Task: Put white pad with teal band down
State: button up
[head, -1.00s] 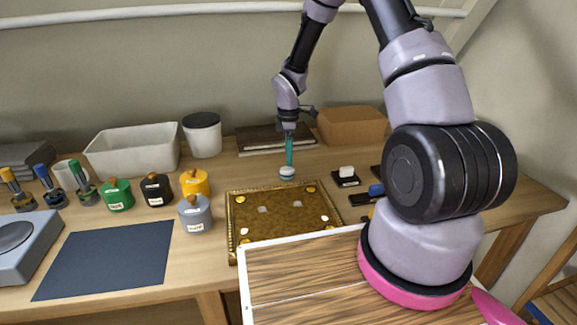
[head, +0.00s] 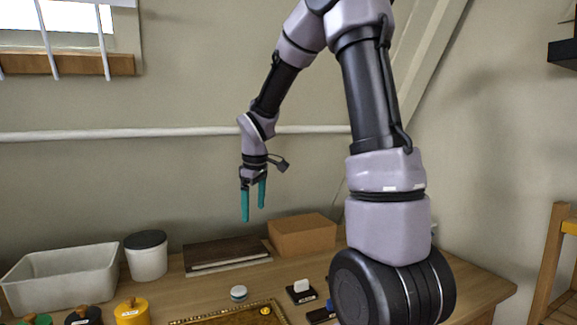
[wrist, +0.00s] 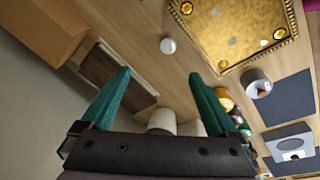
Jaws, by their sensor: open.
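The white pad with a teal band (head: 239,293) rests on the table behind the gilt tray (head: 236,315). In the wrist view the pad (wrist: 168,45) shows as a small white disc on bare wood, apart from the tray's gold edge (wrist: 238,30). My gripper (head: 254,217) is open and empty, raised well above the table, with its teal fingers apart. The wrist view shows the two spread fingers (wrist: 160,82) with nothing between them, and the pad lies beyond them.
A brown box (head: 302,236), a dark stack of boards (head: 226,253), a white canister (head: 146,258) and a white bin (head: 60,278) stand along the back. A black holder with a white block (head: 301,291) sits right of the pad. Lidded pots (head: 131,312) stand at the left.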

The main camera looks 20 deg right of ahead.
jog(key=s+d+r+m+t+y, duration=0.1)
jog(key=s+r+m+t, duration=0.1)
jog(key=s+r+m, duration=0.4)
jog(key=s+r+m+t+y, duration=0.1)
jog(key=s+r+m+t, duration=0.2)
jog(key=s+r+m, duration=0.4)
jog(key=s+r, duration=0.2)
jog(key=s, duration=0.6)
jog(key=shift+s+d, duration=0.35)
jog(key=shift+r, duration=0.1)
